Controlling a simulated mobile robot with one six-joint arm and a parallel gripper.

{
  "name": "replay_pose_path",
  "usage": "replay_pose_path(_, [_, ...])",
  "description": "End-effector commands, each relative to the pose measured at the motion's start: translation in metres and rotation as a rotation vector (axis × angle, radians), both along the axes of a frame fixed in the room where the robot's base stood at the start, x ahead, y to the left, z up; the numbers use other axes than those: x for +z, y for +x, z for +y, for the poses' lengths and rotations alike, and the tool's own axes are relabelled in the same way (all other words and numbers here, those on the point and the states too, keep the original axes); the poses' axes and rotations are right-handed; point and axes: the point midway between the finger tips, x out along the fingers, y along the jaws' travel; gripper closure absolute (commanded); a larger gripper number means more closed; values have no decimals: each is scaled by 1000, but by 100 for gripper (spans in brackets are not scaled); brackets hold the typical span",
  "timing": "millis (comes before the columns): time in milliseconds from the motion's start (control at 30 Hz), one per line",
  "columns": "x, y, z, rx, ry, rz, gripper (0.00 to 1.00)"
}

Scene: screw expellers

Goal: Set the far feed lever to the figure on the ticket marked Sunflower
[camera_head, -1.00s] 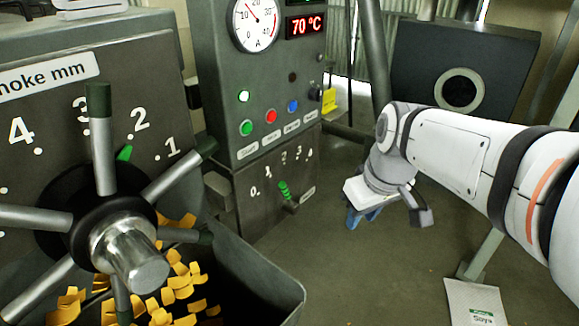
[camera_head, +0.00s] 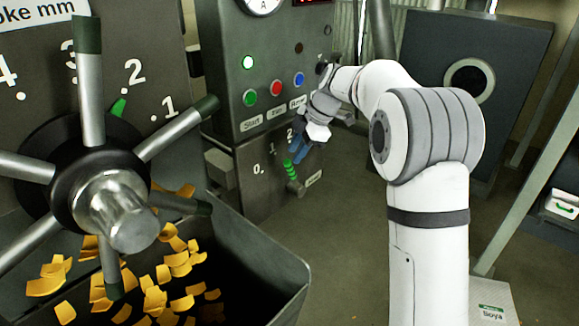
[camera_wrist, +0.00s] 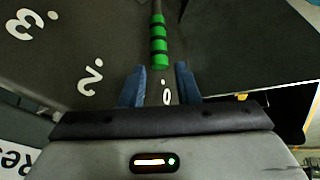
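The feed lever (camera_head: 292,170) has a green ribbed grip and stands on the grey panel (camera_head: 255,200) under the control box. In the head view it leans up and left, seemingly between 1 and 2, though its exact figure is uncertain. My gripper (camera_head: 299,150) is just above the grip, its blue fingers apart and empty. In the wrist view the green grip (camera_wrist: 159,42) lies ahead of the gap between the fingertips of my gripper (camera_wrist: 160,72). The higher panel figures are hidden by my gripper in the head view. No ticket marked Sunflower is readable; a ticket (camera_head: 493,305) at lower right reads Soya.
A large spoked handwheel (camera_head: 95,185) and a bin (camera_head: 255,265) with orange flakes fill the left. Coloured buttons (camera_head: 276,88) sit above the lever panel. A dark box with a round opening (camera_head: 425,45) stands behind my arm. Floor right of the panel is open.

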Motion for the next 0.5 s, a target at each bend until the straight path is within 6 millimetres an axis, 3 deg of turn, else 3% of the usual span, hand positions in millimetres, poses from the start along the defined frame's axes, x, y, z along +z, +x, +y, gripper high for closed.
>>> replay_pose_path(300, [-44, 2, 21, -2, -1, 3, 71])
replay_pose_path(500, [-54, 3, 25, -3, -1, 1, 71])
